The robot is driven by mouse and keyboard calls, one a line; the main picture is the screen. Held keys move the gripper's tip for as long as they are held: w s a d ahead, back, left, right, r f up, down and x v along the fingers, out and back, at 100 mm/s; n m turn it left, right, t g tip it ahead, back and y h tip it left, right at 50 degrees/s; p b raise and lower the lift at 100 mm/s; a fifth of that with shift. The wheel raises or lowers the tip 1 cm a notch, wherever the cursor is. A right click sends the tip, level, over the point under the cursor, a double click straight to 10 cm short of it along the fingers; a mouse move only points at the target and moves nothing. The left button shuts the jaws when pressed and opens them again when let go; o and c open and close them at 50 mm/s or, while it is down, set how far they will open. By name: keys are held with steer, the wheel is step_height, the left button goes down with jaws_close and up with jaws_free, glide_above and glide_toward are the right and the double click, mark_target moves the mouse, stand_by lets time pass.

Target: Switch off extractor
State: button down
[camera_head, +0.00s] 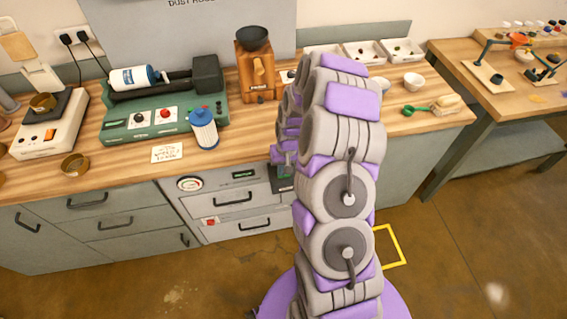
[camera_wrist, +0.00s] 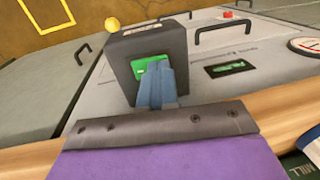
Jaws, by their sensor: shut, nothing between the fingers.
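The extractor is a light grey cabinet front (camera_head: 205,206) under the bench, with a round gauge (camera_head: 190,184), a small green-lit panel (camera_head: 243,175) and black handles. A dark box (camera_wrist: 122,47) with a green face (camera_wrist: 148,66) stands out from this front in the wrist view. In the head view only a dark part of the box (camera_head: 284,184) shows beside my arm. My gripper (camera_wrist: 164,70) is shut and empty, its blue-grey fingertips right in front of the green face and covering part of it. I cannot tell whether they touch it.
The wooden bench edge (camera_wrist: 270,106) runs close beside my gripper. A yellow ball (camera_wrist: 112,24) shows by the box. The floor in front is clear.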

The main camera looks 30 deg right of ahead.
steer(key=shift+a+f+p, duration=0.1)
steer(key=shift+p, duration=0.2)
steer(key=shift+s+f+h, duration=0.1)
steer(key=shift+h, duration=0.3)
steer(key=shift+a+f, duration=0.2)
steer(key=shift+s+d+p, duration=0.3)
steer(key=shift+d+p, duration=0.1)
steer(key=shift+d, duration=0.1)
steer(key=shift+d+r, duration=0.1)
steer(key=shift+d, duration=0.5)
steer(key=shift+w+a+r, duration=0.1)
steer(key=shift+r, duration=0.2)
step_height(320, 180, up, 14)
steer(key=p, duration=0.3)
steer(key=shift+d+f, duration=0.25)
steer(key=shift+d, duration=0.1)
steer(key=shift+d, duration=0.2)
